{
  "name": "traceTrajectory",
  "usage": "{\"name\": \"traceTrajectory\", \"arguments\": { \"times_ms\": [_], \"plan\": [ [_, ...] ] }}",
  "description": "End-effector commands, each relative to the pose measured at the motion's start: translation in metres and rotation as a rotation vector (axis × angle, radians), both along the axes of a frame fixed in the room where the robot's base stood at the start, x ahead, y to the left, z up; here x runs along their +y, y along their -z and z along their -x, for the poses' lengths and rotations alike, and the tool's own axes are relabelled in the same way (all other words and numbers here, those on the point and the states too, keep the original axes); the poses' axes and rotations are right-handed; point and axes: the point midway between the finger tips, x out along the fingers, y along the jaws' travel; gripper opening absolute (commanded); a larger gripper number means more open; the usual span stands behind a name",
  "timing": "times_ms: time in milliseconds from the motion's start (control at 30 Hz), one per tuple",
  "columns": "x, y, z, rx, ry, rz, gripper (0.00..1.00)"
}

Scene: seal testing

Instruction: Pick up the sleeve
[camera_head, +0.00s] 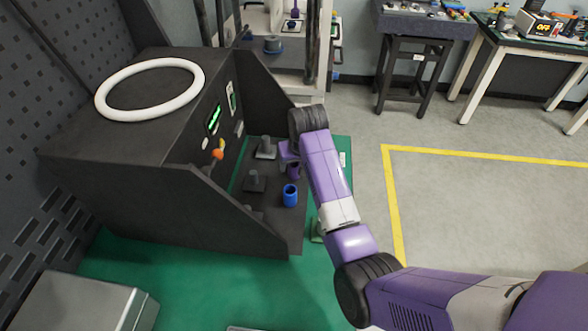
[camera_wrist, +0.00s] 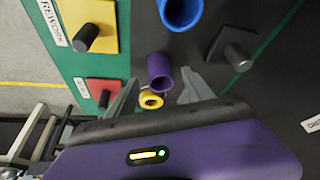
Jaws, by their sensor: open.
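A purple sleeve (camera_wrist: 160,72) is in the wrist view, between the tips of my gripper (camera_wrist: 160,77). The two grey fingers are spread on either side of it; I cannot tell whether they touch it. In the head view the purple sleeve (camera_head: 293,171) stands on the dark bench surface just below my wrist. A blue sleeve (camera_wrist: 181,12) is at the top of the wrist view; the head view shows this blue sleeve (camera_head: 290,196) nearer the camera. A small yellow ring-shaped piece (camera_wrist: 151,100) shows beside the purple sleeve, partly close to the left finger.
Dark pegs stand on a yellow plate (camera_wrist: 103,15), a red plate (camera_wrist: 98,90) and a dark plate (camera_wrist: 225,45). The black test machine (camera_head: 130,190) with a white ring (camera_head: 150,116) on top and slanted side walls stands left of my arm. Open floor lies right.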

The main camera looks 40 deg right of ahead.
Motion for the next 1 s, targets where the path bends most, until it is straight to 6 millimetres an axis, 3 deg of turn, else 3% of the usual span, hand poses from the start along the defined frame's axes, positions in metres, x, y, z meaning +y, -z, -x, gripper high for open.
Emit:
{"name": "traceTrajectory", "arguments": {
  "times_ms": [200, 533, 833, 1000],
  "plan": [
    [-0.005, 0.025, -0.01, 0.002, 0.001, -0.001, 0.6],
    [-0.007, 0.03, -0.012, -0.001, 0.001, 0.0, 0.6],
    [-0.006, 0.03, -0.012, -0.001, 0.0, 0.0, 0.01],
    [-0.007, 0.029, -0.013, -0.003, 0.0, 0.001, 0.0]
  ]
}}
